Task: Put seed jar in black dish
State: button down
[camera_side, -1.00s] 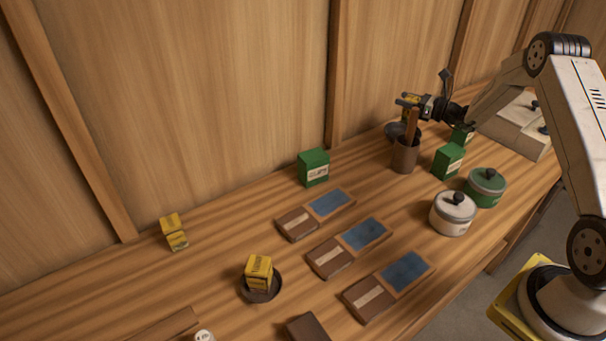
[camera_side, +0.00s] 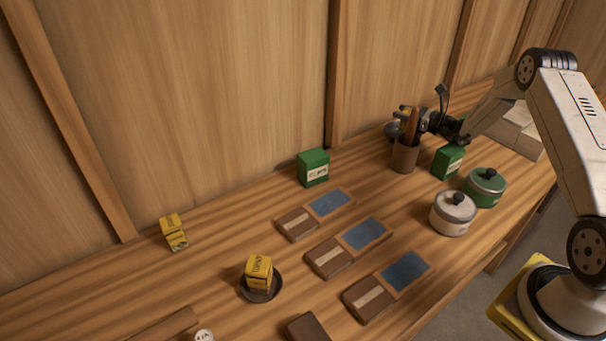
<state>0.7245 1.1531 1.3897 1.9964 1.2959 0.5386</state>
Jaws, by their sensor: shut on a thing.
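My gripper (camera_side: 404,124) is at the back right, right by the brown cup (camera_side: 404,158) that holds upright wooden handles. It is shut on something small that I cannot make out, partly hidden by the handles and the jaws. A grey rounded thing (camera_side: 391,132) shows behind the cup, close to the jaws; I cannot tell whether it is held. A dark dish (camera_side: 262,297) at the front left holds a yellow box (camera_side: 259,272). A small white round top (camera_side: 204,336) is cut off by the bottom edge. I cannot tell which thing is the seed jar.
Green boxes (camera_side: 313,167) and (camera_side: 447,161) stand towards the back. A white lidded pot (camera_side: 452,217) and a green lidded pot (camera_side: 486,190) stand at the right. Brown-and-blue trays (camera_side: 362,234) fill the middle. A yellow box (camera_side: 173,232) stands at left, with bare bench around it.

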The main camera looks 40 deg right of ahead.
jog(key=shift+f, duration=0.55)
jog(key=shift+c, duration=0.3)
grip_release()
jog(key=shift+r, duration=0.4)
jog(key=shift+s+r, duration=0.15)
jog(key=shift+r, duration=0.05)
jog(key=s+d+r, duration=0.1)
jog(key=s+r, duration=0.3)
jog(key=r, duration=0.3)
jog(key=shift+s+d, duration=0.2)
jog(key=shift+d, duration=0.15)
